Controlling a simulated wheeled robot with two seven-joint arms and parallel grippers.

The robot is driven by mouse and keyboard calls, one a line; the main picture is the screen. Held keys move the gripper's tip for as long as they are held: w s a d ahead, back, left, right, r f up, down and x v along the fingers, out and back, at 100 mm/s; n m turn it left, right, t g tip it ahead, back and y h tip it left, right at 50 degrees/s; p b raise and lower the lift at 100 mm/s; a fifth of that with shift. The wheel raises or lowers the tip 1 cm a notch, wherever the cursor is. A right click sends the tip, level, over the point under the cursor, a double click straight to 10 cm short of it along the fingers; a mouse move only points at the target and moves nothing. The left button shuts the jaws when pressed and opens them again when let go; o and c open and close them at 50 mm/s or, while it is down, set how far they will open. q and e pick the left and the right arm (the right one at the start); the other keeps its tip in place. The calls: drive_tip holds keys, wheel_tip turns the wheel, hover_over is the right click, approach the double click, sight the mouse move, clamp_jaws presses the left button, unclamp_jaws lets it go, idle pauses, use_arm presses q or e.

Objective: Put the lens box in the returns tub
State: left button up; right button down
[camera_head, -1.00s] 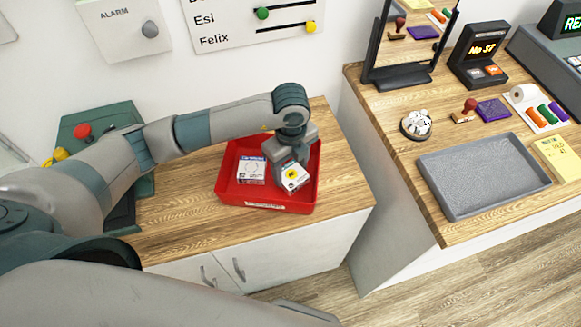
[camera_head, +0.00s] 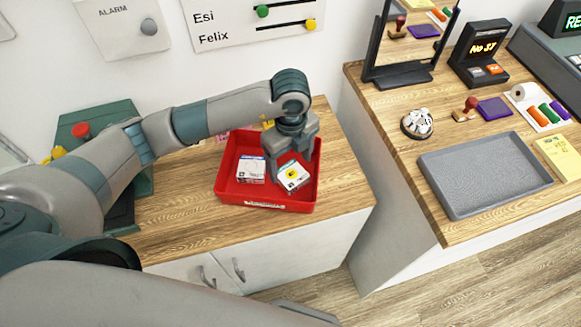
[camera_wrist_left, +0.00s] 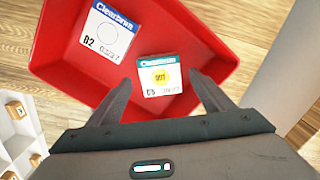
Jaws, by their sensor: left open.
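The red tub (camera_head: 268,202) stands on the wooden counter; it also shows in the left wrist view (camera_wrist_left: 60,62). A white lens box with a yellow round mark (camera_head: 292,178) lies inside, near the tub's right side; its yellow mark and teal band show in the left wrist view (camera_wrist_left: 160,78). A second white box with a plain circle (camera_head: 250,170) lies to its left, apart from it (camera_wrist_left: 107,32). My left gripper (camera_head: 290,168) is open above the yellow-marked box, its fingers apart on either side with nothing between them. My right gripper is out of view.
A grey tray (camera_head: 485,178) lies empty on the right-hand counter, across a gap. A green case with a red button (camera_head: 82,130) is left of the tub.

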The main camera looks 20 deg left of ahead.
sight(291, 172)
use_arm(q)
wheel_tip(291, 172, up, 9)
drive_tip(key=b, duration=0.1)
drive_tip(key=shift+r, duration=0.15)
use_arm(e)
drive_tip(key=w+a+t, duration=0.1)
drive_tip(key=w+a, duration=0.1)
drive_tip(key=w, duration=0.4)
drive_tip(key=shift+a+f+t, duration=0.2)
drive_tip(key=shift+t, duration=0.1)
